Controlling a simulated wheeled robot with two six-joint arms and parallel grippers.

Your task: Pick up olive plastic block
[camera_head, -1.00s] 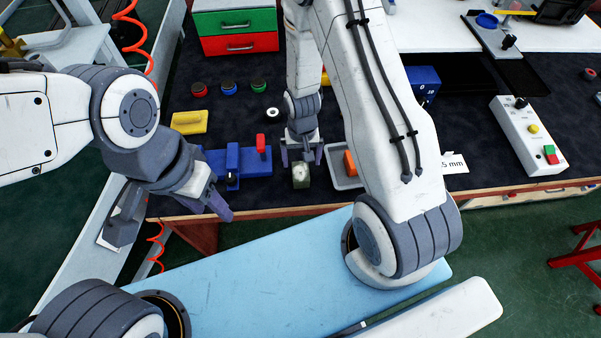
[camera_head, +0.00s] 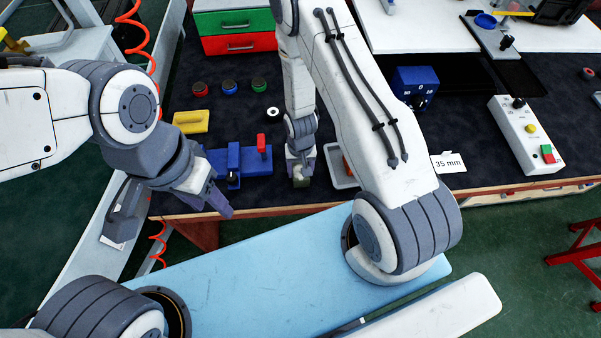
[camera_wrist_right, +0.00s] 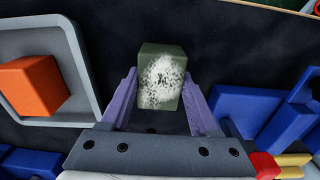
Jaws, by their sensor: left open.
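The olive block (camera_head: 300,180) is a small dark green-grey cube with a pale mottled patch, near the front edge of the dark mat. It also shows in the right wrist view (camera_wrist_right: 162,78). My right gripper (camera_head: 301,168) is directly over it, with its purple fingers along two opposite sides. In the right wrist view the right gripper's fingers (camera_wrist_right: 162,92) look shut on the block; no clear gap shows at the tips. Whether the block still touches the mat cannot be told. My left gripper (camera_head: 212,203) is open and empty, by the table's front edge.
A grey tray (camera_head: 334,180) with an orange block (camera_wrist_right: 30,87) stands beside the right gripper. A blue fixture (camera_head: 255,165) with a red part is on its other side. A yellow block (camera_head: 190,122) and several coloured round pieces lie behind.

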